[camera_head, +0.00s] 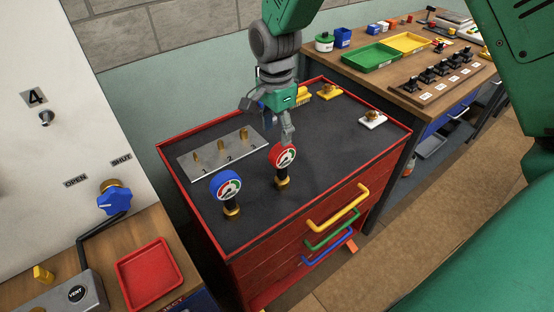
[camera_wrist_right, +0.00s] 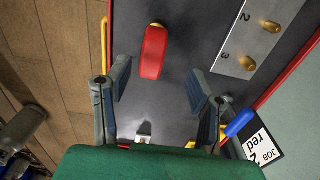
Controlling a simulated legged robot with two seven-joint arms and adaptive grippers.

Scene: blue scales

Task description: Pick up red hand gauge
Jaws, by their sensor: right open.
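The red hand gauge (camera_head: 283,157) stands upright on the dark top of the red cabinet, with a round dial and a brass base. My right gripper (camera_head: 267,122) is open above the cabinet top, just behind the gauge, with one finger close to its upper edge. I cannot tell whether they touch. In the right wrist view the red gauge (camera_wrist_right: 154,52) shows beyond the fingertips, between the lines of the open fingers of the right gripper (camera_wrist_right: 159,75). Nothing is held. My left gripper is not in view.
A blue gauge (camera_head: 226,187) stands left of the red one. A grey plate (camera_head: 213,156) with numbered brass fittings lies behind them. White (camera_head: 372,119) and yellow (camera_head: 329,91) fittings sit at the cabinet's far right. A blue item (camera_wrist_right: 241,122) is beside the right finger.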

